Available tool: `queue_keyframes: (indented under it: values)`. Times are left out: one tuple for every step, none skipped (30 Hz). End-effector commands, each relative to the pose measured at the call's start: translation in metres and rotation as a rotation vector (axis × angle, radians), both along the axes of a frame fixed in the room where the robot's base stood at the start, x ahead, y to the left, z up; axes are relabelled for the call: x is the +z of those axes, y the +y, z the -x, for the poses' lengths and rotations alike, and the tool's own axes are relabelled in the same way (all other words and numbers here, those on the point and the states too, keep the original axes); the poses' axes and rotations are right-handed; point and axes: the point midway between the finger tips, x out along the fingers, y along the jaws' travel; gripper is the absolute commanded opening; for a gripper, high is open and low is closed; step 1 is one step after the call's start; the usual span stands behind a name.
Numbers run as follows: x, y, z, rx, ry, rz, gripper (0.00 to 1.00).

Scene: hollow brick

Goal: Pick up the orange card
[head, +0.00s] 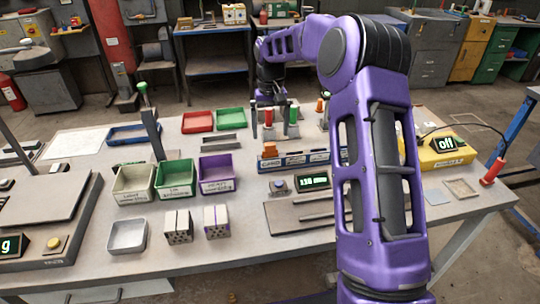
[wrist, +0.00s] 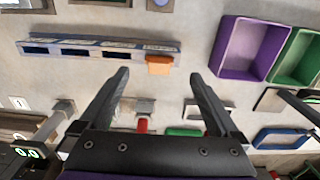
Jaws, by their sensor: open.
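The orange card (wrist: 159,65) shows in the wrist view as a small orange block at the right end of a long blue slotted rack (wrist: 60,47). In the head view an orange piece (head: 270,149) stands up at the left end of the blue rack (head: 300,160). My arm hides the rack's right end there. My gripper (wrist: 158,80) is open, and nothing is between its fingers. In the wrist picture the orange card lies just past the fingertips, between their lines. It appears apart from both fingers. The height gap is hard to tell.
A purple bin (head: 217,173), a green bin (head: 175,178) and a beige bin (head: 135,183) stand left of the rack. Two hollow bricks (head: 178,227) sit in front of them. A small display (head: 313,181) stands before the rack. Upright tools with coloured handles (head: 293,114) stand behind it.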

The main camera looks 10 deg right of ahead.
Motion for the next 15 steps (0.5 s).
queue_keyframes:
  values:
    - [-0.009, 0.000, 0.000, 0.001, 0.003, -0.001, 0.97]
    - [-0.012, 0.000, 0.000, 0.000, 0.001, -0.001, 0.97]
    - [-0.016, 0.000, 0.000, 0.000, 0.001, -0.001, 0.97]
    - [-0.018, 0.000, 0.000, 0.000, 0.001, 0.000, 0.97]
    - [-0.019, 0.000, 0.000, 0.000, 0.000, 0.000, 0.97]
    - [-0.021, 0.000, 0.000, 0.000, -0.001, 0.000, 0.97]
    - [-0.022, 0.000, 0.000, 0.000, -0.001, 0.000, 0.97]
    - [-0.023, 0.000, 0.000, 0.000, -0.001, 0.000, 0.97]
    - [-0.025, 0.000, 0.000, 0.000, 0.000, 0.000, 0.97]
    - [-0.028, 0.000, 0.000, 0.000, 0.000, 0.000, 0.97]
    - [-0.031, 0.000, 0.000, 0.000, 0.001, 0.000, 0.97]
    - [-0.036, 0.000, 0.000, -0.001, 0.003, 0.000, 0.97]
    - [-0.040, -0.001, 0.000, 0.000, 0.003, -0.001, 0.97]
    - [-0.044, -0.001, 0.000, 0.000, 0.002, -0.001, 0.97]
    - [-0.051, -0.001, -0.001, 0.001, 0.003, -0.001, 0.97]
